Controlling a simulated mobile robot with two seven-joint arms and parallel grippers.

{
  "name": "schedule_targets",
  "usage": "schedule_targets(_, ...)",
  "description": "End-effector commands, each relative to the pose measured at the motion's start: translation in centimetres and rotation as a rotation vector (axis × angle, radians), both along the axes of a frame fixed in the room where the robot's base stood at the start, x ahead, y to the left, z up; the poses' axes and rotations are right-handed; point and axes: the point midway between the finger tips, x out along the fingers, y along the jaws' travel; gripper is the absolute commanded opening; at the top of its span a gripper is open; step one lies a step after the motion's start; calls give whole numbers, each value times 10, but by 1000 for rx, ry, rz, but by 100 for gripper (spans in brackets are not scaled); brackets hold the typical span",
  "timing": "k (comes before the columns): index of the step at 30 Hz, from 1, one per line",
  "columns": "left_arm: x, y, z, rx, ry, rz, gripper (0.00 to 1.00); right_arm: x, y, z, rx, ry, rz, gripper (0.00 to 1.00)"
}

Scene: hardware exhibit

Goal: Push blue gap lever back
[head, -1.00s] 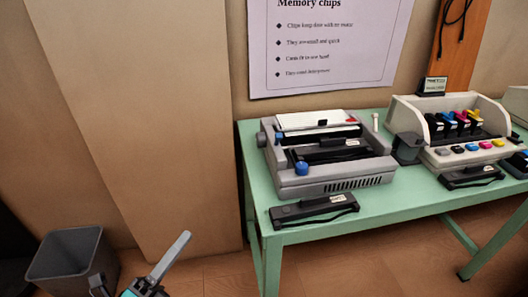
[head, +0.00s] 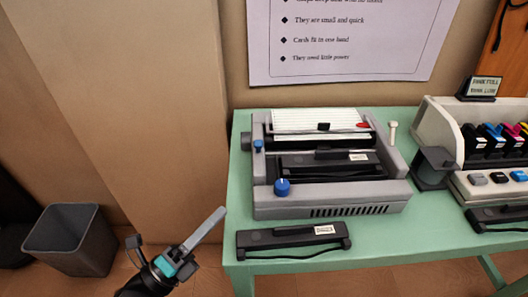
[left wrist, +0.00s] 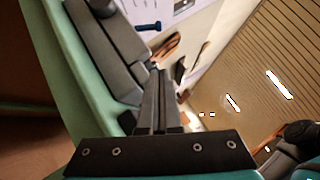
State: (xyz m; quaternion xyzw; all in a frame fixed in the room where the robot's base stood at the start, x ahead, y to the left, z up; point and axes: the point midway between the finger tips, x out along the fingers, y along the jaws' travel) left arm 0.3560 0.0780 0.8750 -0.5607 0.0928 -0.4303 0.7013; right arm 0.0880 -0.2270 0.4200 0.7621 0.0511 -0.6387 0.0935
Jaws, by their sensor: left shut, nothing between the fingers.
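A grey printer (head: 335,203) stands on a green table, with paper at its back and a black cartridge (head: 325,163) in its open middle. A small blue lever (head: 258,146) is at its upper left, and a round blue knob (head: 282,187) is at its front left. I cannot tell for certain which is the gap lever. A blue part (left wrist: 149,26) also shows in the left wrist view. My left gripper (head: 221,211) is shut and empty, left of the table's front left corner and apart from the printer. It also shows in the left wrist view (left wrist: 160,73). My right gripper is out of view.
A black cartridge (head: 292,237) lies on the green table (head: 410,240) before the printer. A dark grey holder (head: 433,167) and a white printer with colour cartridges (head: 445,125) stand to the right. A grey bin (head: 70,240) is on the floor at left.

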Motion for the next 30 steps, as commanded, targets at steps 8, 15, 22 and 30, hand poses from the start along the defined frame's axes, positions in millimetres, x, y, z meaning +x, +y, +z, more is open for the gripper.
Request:
schedule_targets(8,0,0,0,0,0,0,0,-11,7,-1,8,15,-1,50)
schedule_targets(15,12,-14,8,-2,-3,-1,0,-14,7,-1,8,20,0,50)
schedule_targets(22,42,-48,26,-3,-5,-2,0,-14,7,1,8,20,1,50)
schedule_targets(30,77,-71,45,1,-4,1,0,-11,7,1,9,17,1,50)
